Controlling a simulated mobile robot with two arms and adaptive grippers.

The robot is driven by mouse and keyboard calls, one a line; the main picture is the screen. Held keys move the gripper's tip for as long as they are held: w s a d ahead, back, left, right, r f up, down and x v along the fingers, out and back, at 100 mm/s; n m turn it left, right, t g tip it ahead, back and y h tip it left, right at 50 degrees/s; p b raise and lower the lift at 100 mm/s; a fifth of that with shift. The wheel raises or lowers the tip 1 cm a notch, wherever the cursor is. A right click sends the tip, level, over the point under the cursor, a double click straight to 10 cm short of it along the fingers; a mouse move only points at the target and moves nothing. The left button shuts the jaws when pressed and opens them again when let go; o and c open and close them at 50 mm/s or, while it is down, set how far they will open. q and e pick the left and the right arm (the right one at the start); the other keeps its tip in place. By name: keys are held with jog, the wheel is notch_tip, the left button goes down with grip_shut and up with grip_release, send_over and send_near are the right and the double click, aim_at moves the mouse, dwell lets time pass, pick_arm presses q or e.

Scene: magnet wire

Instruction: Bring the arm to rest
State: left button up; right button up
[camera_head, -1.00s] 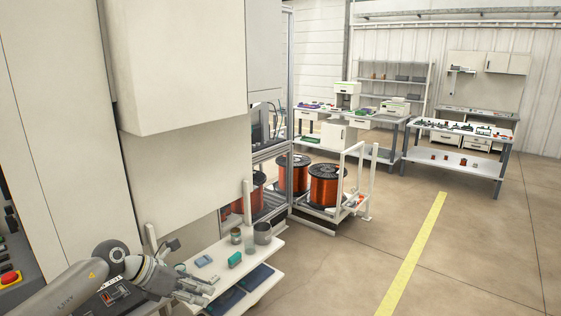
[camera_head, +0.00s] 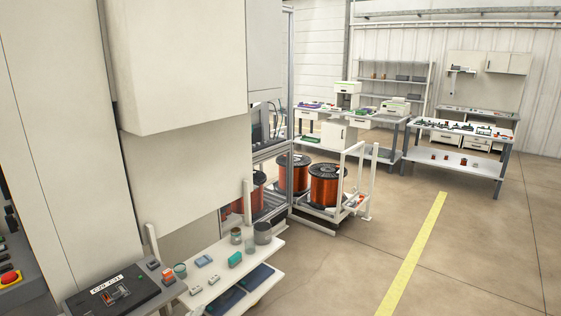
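Neither of my arms nor either gripper shows in the head view now. The white side shelf (camera_head: 268,254) where the left gripper was is fully visible. On it stand a grey metal cup (camera_head: 263,233), a small jar (camera_head: 236,236), a clear glass (camera_head: 250,244), a green block (camera_head: 235,259) and a blue-grey block (camera_head: 204,261). Two small light pieces lie near its front left. A black device with a label (camera_head: 122,291) sits on a ledge at the lower left.
A tall beige machine cabinet (camera_head: 180,70) fills the left. Copper wire spools (camera_head: 326,185) stand on a white cart behind the shelf. A red emergency button (camera_head: 10,278) is at far left. White workbenches (camera_head: 462,133) stand at the back. The floor right of the yellow line (camera_head: 412,255) is clear.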

pick_arm(q)
jog(key=s+a+f+n+g, duration=0.2)
jog(key=s+f+n+g, duration=0.4)
jog(key=s, duration=0.8)
jog(key=s+a+f+n+g, duration=0.1)
jog(key=s+f+n+g, duration=0.2)
jog(key=s+f+g, duration=0.75)
jog(key=s+f+t+b, duration=0.1)
jog(key=s+f+b, duration=0.15)
jog(key=f, duration=1.15)
jog(key=s+f+t+b, duration=0.2)
jog(key=f+b, duration=0.1)
jog(key=f, duration=1.2)
jog(key=s+a+f+b, duration=0.1)
jog(key=s+f+b, duration=0.1)
jog(key=s+f, duration=0.6)
jog(key=s+a+f+g+b, duration=0.1)
jog(key=s+a+f+b, duration=0.1)
jog(key=s+f, duration=0.7)
jog(key=shift+f+y, duration=0.3)
jog(key=shift+f, duration=1.75)
